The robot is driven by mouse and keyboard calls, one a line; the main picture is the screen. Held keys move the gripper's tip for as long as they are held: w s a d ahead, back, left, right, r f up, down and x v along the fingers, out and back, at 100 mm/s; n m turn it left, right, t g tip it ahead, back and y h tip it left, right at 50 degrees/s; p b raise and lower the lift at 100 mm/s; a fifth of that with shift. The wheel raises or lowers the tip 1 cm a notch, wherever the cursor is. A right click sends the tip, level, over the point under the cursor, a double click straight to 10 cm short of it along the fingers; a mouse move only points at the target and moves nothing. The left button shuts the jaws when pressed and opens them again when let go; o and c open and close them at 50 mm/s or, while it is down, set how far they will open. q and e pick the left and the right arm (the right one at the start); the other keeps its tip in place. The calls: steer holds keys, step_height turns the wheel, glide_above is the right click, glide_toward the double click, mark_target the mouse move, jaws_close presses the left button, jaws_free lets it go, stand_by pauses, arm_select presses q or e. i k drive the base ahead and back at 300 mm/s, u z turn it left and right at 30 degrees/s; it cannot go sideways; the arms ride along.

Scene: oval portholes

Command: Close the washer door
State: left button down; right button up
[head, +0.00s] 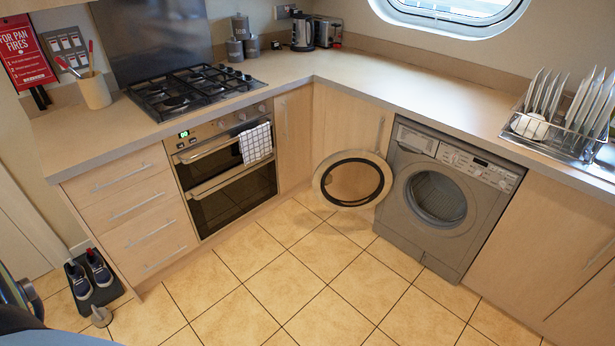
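The grey washer (419,225) stands under the counter right of the corner in the head view. Its round door (378,190) is open, swung out to the left of the machine, with a light ring rim around see-through glass. The drum opening (437,199) is uncovered and looks empty. The door's hinge side is near the washer's left front edge. Neither of my grippers can be made out. Dark parts at the lower left edge look like my own arm, far from the door.
The tiled floor (323,262) before the washer is clear. An oven (234,193) and drawers (136,210) line the left side. Shoes on a dark mat (105,295) sit at lower left. A dish rack (569,148) with plates stands on the counter (455,105) above the washer's right.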

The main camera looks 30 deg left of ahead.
mark_target(322, 178)
steer(key=u, duration=0.75)
steer(key=i, duration=0.8)
steer(key=u, duration=0.75)
steer(key=i, duration=1.2)
steer(key=z, duration=0.55)
